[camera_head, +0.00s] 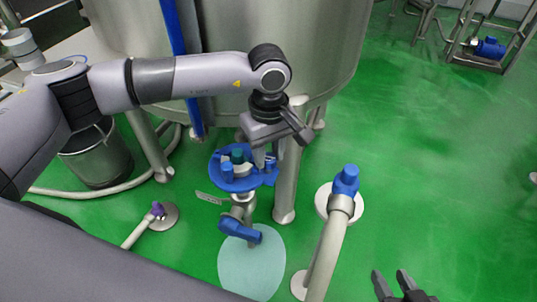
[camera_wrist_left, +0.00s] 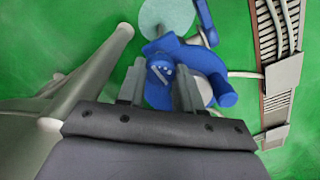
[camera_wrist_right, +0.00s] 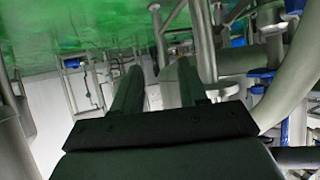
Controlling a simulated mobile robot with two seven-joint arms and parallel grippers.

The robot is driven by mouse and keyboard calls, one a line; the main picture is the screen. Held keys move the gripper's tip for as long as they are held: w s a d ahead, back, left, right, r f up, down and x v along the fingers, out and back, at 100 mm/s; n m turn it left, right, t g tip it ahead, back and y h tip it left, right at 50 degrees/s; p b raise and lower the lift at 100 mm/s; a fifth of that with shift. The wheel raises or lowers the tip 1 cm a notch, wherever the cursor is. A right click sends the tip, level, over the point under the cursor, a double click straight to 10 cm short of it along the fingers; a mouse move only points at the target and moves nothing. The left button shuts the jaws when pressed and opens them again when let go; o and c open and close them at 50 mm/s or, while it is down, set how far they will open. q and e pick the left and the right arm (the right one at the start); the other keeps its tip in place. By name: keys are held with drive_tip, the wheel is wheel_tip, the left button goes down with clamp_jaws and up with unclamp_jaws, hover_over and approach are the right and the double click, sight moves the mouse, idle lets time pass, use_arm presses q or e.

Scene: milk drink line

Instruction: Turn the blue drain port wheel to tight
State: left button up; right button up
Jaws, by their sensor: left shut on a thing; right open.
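The blue drain port wheel (camera_head: 236,182) sits on a metal valve under the large steel tank, and it also shows in the left wrist view (camera_wrist_left: 218,68). My left gripper (camera_head: 265,162) reaches down to the wheel from above. In the left wrist view its fingers (camera_wrist_left: 160,92) stand on both sides of a blue knob (camera_wrist_left: 160,68) on the wheel and are shut on it. The fingertips partly hide the wheel. My right gripper (camera_head: 396,284) is open and empty over the green floor at the bottom right; its two fingers (camera_wrist_right: 155,90) also show apart in the right wrist view.
The steel tank (camera_head: 290,50) and its legs (camera_head: 288,185) stand close behind and beside the wheel. A blue lever (camera_head: 240,230) hangs below the valve. A pipe with a blue cap (camera_head: 346,180) rises to the right. A metal bucket (camera_head: 100,158) stands left.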

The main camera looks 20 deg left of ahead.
sight(269, 157)
use_arm(q)
drive_tip(key=shift+m, duration=0.5)
use_arm(e)
drive_tip(key=shift+w+a+r, duration=0.2)
drive_tip(key=shift+a+r, duration=0.1)
drive_tip(key=shift+r, duration=0.05)
use_arm(q)
drive_tip(key=o, duration=1)
drive_tip(key=shift+o, duration=0.2)
use_arm(e)
drive_tip(key=shift+s+d+f, duration=0.1)
drive_tip(key=shift+f, duration=0.1)
use_arm(q)
drive_tip(key=shift+r, duration=0.15)
wheel_tip(269, 157, up, 6)
drive_tip(key=shift+r+p, duration=0.1)
drive_tip(key=shift+p, duration=0.35)
drive_tip(key=shift+r, duration=0.4)
use_arm(e)
drive_tip(key=shift+s+d+f, duration=0.35)
drive_tip(key=shift+d+f, duration=0.05)
drive_tip(key=shift+f, duration=0.05)
